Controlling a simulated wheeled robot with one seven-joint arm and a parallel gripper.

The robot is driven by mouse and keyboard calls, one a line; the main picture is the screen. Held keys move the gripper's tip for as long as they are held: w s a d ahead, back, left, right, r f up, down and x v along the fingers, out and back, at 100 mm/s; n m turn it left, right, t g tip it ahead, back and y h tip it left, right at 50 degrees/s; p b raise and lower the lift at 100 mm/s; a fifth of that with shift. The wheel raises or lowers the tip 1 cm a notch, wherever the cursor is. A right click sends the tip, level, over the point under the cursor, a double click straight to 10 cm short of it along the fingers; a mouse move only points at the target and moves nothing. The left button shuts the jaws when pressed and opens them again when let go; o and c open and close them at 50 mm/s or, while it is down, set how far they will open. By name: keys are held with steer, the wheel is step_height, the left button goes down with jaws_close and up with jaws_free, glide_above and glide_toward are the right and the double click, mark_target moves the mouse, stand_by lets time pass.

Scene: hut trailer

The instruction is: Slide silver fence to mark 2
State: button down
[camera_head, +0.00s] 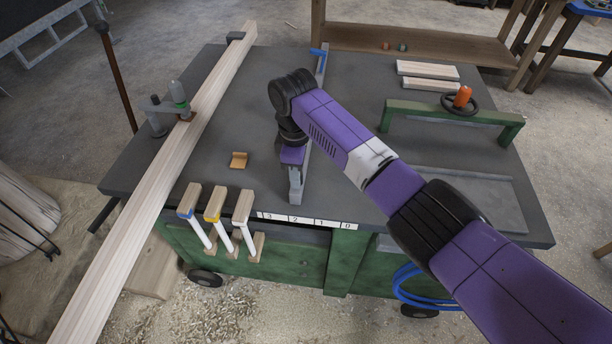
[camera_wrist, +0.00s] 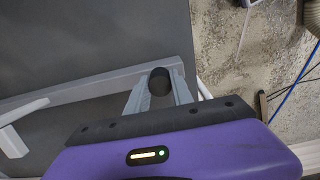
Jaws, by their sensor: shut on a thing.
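The silver fence (camera_head: 308,160) is a long grey bar running from the table's front edge to the back, with a blue lever at its far end. My gripper (camera_head: 295,178) is down at the fence's near end and shut on it. In the wrist view my gripper's fingers (camera_wrist: 160,90) stand on either side of a dark rounded part at the end of the fence (camera_wrist: 85,90). The white scale strip (camera_head: 307,220) on the front edge reads 3, 2, 1, 0 from left to right. The fence's near end stands just behind the strip, about level with the 2.
A long wooden beam (camera_head: 160,185) crosses the table's left side. A small wooden block (camera_head: 239,160) lies left of the fence. A green bar (camera_head: 440,112) with a handwheel (camera_head: 459,102) stands to the right.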

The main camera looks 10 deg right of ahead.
steer(key=c, duration=1.1)
jaws_free()
steer(key=shift+r+b, duration=0.35)
steer(key=shift+r, duration=3.6)
